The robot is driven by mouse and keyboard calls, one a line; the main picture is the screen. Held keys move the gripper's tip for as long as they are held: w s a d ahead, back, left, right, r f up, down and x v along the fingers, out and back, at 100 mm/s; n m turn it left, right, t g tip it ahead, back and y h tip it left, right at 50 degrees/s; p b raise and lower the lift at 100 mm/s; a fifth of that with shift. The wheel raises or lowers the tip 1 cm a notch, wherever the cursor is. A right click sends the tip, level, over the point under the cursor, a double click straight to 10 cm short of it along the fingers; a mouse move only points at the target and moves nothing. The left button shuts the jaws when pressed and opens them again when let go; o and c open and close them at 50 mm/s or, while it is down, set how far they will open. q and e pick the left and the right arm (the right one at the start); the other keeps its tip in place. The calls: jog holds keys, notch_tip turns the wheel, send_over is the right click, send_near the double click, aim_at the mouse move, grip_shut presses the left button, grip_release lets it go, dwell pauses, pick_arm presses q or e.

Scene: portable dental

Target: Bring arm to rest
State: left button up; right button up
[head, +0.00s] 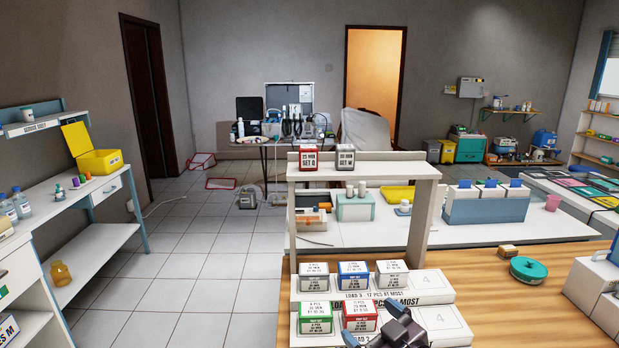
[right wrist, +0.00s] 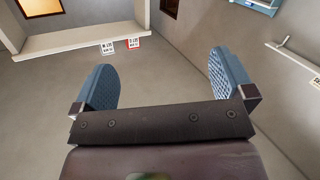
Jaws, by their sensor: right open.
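My right gripper (head: 398,325) shows at the bottom edge of the head view, in front of the stepped rack of labelled boxes. In the right wrist view my right gripper (right wrist: 161,72) has its two blue ridged fingers wide apart, with nothing between them. Whether it touches the rack or a box cannot be told. My left gripper is in neither view.
A stepped white rack (head: 435,287) holds several labelled boxes close to my right gripper. A shelf (head: 385,170) above carries a red box (head: 309,158) and a grey box (head: 345,157). A green round container (head: 528,270) lies on the wooden counter (head: 500,312). Open floor (head: 190,270) lies left.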

jog(key=s+d+f+m+g+h, duration=0.1)
jog(key=s+d+f+m+h, duration=0.2)
jog(key=s+d+f, duration=0.5)
jog(key=s+d+f+m+g+h, duration=0.1)
jog(key=s+d+f+m+h, duration=0.3)
jog(key=s+f, duration=1)
jog(key=d+h, duration=0.1)
jog(key=d, duration=0.2)
jog(key=shift+d+f+m+g, duration=0.3)
jog(key=shift+d+g, duration=0.1)
